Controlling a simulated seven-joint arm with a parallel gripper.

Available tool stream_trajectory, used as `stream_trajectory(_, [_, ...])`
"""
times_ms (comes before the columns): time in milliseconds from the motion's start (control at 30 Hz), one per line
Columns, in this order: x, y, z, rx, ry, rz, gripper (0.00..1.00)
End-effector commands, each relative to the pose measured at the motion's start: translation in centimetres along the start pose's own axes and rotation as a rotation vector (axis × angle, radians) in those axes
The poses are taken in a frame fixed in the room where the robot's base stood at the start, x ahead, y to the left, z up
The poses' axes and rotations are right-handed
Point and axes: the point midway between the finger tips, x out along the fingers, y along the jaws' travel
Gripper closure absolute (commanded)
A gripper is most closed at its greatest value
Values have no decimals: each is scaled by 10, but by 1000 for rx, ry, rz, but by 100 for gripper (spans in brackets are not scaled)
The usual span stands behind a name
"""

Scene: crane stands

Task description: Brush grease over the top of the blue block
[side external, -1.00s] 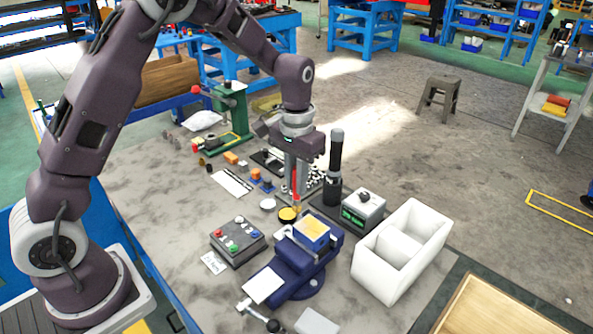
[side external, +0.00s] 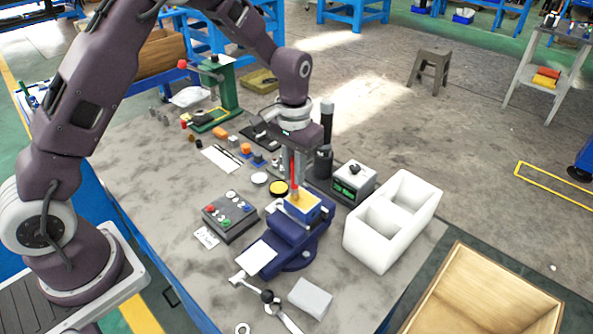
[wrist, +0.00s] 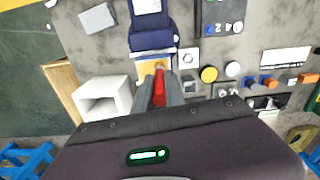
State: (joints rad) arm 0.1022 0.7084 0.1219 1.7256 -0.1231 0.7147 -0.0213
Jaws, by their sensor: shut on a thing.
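The blue block (side external: 310,213) sits in the dark blue vise (side external: 290,238) and has a yellow-tan area on its top. My gripper (side external: 293,172) is shut on a red-handled brush (side external: 294,178) that points down. The brush's lower end is over the block's top, at or very near it; contact cannot be told. In the wrist view the red handle (wrist: 159,88) shows between the fingers, with the yellow-tan top (wrist: 147,70) just beyond, partly hidden. A round tin with yellow content (side external: 278,188) stands just left of the block.
A white round lid (side external: 259,178) lies beside the tin. A button box (side external: 230,215) is left of the vise. A grey box with a green display (side external: 353,182) and a white two-compartment bin (side external: 393,222) stand to the right. A dark cylinder (side external: 325,140) stands behind.

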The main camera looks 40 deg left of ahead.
Motion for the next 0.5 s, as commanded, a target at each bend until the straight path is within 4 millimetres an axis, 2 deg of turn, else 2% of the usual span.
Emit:
stream_trajectory(233, [0,-23,-2,-2,-1,-1,100])
stream_trajectory(300, [-6,-22,-3,1,2,0,100])
stream_trajectory(367, [-21,-22,-3,0,4,0,100])
stream_trajectory(500, [-32,-22,-2,0,2,0,100])
